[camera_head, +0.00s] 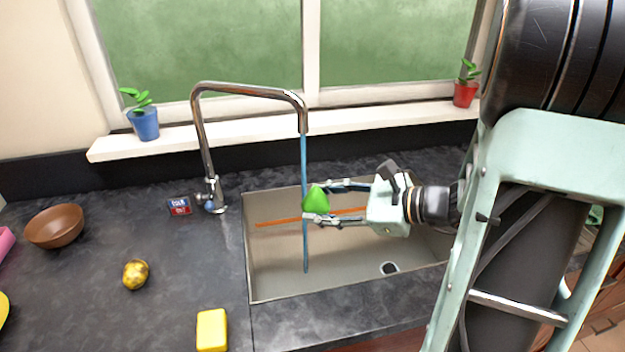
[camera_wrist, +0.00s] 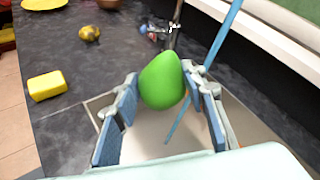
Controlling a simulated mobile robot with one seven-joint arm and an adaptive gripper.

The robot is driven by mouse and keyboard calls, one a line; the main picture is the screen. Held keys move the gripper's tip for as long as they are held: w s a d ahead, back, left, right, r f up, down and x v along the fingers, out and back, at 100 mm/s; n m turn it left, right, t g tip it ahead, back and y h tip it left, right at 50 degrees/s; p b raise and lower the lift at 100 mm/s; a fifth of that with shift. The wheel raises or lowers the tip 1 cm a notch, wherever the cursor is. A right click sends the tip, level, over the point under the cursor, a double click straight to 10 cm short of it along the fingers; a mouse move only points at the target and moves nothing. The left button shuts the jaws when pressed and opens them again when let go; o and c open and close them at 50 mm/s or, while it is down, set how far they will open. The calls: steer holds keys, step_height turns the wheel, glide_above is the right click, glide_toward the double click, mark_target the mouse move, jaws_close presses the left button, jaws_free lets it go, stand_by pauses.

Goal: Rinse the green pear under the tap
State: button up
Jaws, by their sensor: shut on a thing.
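The green pear (camera_head: 316,199) is between the fingers of my gripper (camera_head: 320,203), above the sink basin. In the wrist view the pear (camera_wrist: 163,82) sits at the fingertips with my gripper (camera_wrist: 165,95) shut on it. The chrome tap (camera_head: 248,92) arches over the sink, and a thin blue stream of water (camera_head: 304,160) falls from its spout into the basin. In the head view the stream passes at the pear's left edge. In the wrist view the stream (camera_wrist: 222,38) runs just right of the pear. I cannot tell whether it touches the pear.
The sink (camera_head: 275,283) has an orange strip across it. On the counter lie a yellow sponge (camera_head: 212,330), a yellow-brown round fruit (camera_head: 135,274), a brown bowl (camera_head: 55,227) and a small box (camera_head: 179,206). Potted plants (camera_head: 145,122) (camera_head: 465,92) stand on the windowsill.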

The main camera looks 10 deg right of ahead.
mark_target(325, 204)
steer(key=shift+s+a+r+p, duration=0.15)
steer(key=shift+s+r+p, duration=0.45)
steer(key=shift+s+r, duration=0.4)
steer(key=shift+s+a+r+p, duration=0.15)
steer(key=shift+s+r+p, duration=0.55)
steer(key=shift+s, duration=0.5)
steer(key=shift+r, duration=0.1)
steer(key=shift+w, duration=0.1)
steer(key=w+f+n+y+p, duration=0.1)
steer(key=w+f, duration=0.7)
steer(key=f, duration=0.4)
steer(key=shift+w+a+f+g, duration=0.15)
steer(key=shift+w+a+g, duration=0.05)
steer(key=shift+g, duration=0.2)
